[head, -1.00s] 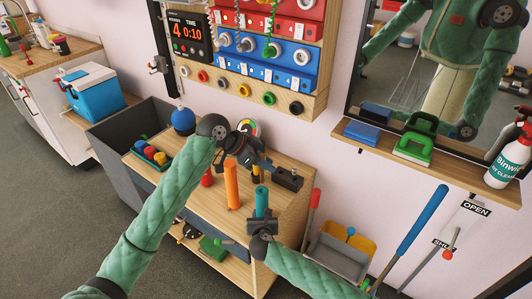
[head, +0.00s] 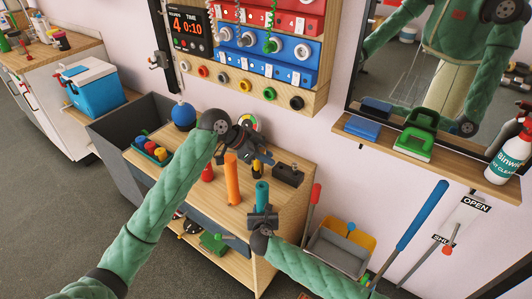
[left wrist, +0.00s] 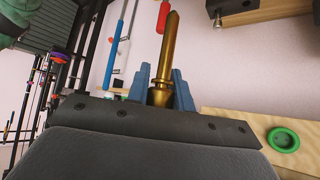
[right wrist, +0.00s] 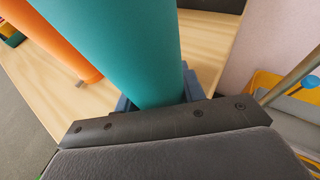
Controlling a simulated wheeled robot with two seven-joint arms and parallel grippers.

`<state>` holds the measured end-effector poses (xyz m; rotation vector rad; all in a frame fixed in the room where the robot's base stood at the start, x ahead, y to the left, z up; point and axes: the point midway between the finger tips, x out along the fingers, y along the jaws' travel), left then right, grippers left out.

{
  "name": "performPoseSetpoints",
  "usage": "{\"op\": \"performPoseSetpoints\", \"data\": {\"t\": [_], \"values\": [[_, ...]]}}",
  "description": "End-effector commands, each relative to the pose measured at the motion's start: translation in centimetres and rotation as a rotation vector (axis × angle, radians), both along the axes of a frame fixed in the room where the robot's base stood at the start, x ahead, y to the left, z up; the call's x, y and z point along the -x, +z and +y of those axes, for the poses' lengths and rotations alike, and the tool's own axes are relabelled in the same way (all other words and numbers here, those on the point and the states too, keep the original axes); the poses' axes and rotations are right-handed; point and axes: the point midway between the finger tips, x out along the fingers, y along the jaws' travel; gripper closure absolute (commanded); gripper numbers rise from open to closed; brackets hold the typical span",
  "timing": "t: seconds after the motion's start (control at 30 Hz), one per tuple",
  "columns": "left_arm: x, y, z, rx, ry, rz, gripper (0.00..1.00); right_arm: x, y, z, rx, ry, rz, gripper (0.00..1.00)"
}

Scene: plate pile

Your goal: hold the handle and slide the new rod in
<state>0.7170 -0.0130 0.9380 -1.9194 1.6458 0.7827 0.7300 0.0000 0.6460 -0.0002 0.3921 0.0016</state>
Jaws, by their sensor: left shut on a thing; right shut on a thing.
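My left gripper (head: 250,146) is over the back of the wooden bench. In the left wrist view it is shut on a brass rod (left wrist: 168,45) with a collar near its base, which sticks out beyond the fingers (left wrist: 160,92). My right gripper (head: 262,217) is at the bench's front right. It is shut on an upright teal cylindrical handle (head: 262,192), which fills much of the right wrist view (right wrist: 125,45). The handle's underside is hidden by the gripper. The brass rod is apart from the handle.
An orange cylinder (head: 231,182) stands upright on the bench (head: 215,205), just left of the teal handle. A black block (head: 288,175) lies at the back right. A red object (head: 207,172) and a tray of coloured pieces (head: 150,152) are at the left. Long-handled tools lean at the right.

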Motion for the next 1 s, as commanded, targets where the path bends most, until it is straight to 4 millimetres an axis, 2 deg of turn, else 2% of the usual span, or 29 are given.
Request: {"op": "performPoseSetpoints", "data": {"t": [0.03,0.5,1.0], "values": [[0.0,-0.5,0.0,-0.001,0.000,0.002,1.00,0.3,-0.5,-0.1,0.002,0.000,0.007,0.94],[0.0,-3.8,0.0,0.000,0.000,0.000,1.00,0.3,-0.5,-0.1,0.002,0.000,0.008,0.94],[0.0,-4.4,0.0,0.000,0.000,0.000,1.00,0.3,-0.6,-0.1,0.003,0.000,0.008,0.94]]}}
